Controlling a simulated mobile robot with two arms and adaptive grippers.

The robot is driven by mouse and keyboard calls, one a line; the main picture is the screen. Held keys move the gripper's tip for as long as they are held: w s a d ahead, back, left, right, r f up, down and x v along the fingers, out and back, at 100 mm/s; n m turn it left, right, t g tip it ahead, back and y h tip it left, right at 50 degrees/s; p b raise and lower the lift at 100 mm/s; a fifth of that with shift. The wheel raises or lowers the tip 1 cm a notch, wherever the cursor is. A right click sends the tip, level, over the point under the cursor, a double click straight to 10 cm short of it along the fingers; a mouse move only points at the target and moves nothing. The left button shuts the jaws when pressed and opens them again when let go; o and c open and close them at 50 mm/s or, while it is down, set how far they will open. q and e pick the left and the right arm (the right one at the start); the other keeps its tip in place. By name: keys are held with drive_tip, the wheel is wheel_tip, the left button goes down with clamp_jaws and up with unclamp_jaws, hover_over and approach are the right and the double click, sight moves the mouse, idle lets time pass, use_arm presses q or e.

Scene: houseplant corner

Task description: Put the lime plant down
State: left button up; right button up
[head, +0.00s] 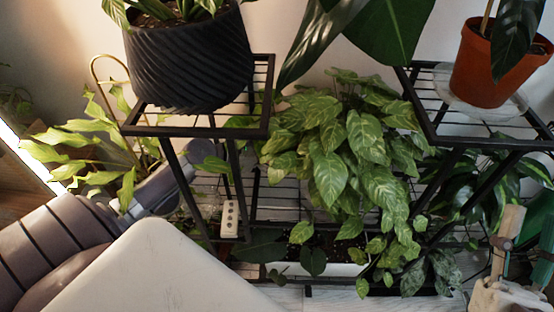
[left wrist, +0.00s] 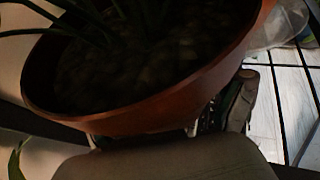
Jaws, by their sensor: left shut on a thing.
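My left gripper (left wrist: 222,112) is shut on a terracotta-brown pot (left wrist: 150,118), seen close up in the left wrist view. The pot holds dark soil and a plant with narrow leaves (left wrist: 112,22), dim in shadow. In the head view my left arm reaches in from the left toward the left black stand, and its gripper end is hard to make out. A plant with bright yellow-green leaves (head: 95,148) shows behind that arm; its pot is hidden. I cannot tell from the head view whether it is the held plant.
A ribbed black pot (head: 190,58) stands on the left wire stand (head: 262,97). A terracotta pot (head: 490,65) on a clear saucer (head: 452,92) stands on the right stand. A bushy variegated plant (head: 340,150) fills the middle. A white power strip (head: 229,217) is below.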

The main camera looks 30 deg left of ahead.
use_arm(q)
drive_tip(key=shift+f, duration=0.1)
drive_tip(key=shift+f, duration=0.15)
drive_tip(key=o, duration=1.1)
drive_tip(key=shift+o, duration=0.2)
